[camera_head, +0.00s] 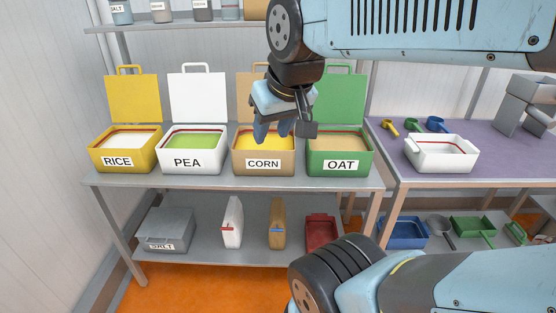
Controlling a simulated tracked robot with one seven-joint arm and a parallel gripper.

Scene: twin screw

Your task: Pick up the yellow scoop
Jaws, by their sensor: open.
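The yellow scoop (387,127) lies on the purple table top at the right, near its left edge. It is the leftmost of three small scoops, beside a green scoop (411,124) and a blue scoop (437,124). My gripper (273,133) hangs in front of the corn and oat bins, to the left of the yellow scoop and apart from it. Its jaws are open, and I see nothing between them. My arm covers part of the upper right of the view.
A white open tray (442,168) stands in front of the scoops. Open-lidded bins for rice (120,163), pea (188,163), corn (263,163) and oat (340,164) line the left table. A grey machine (520,100) stands at the right. Lower shelves hold trays and bags.

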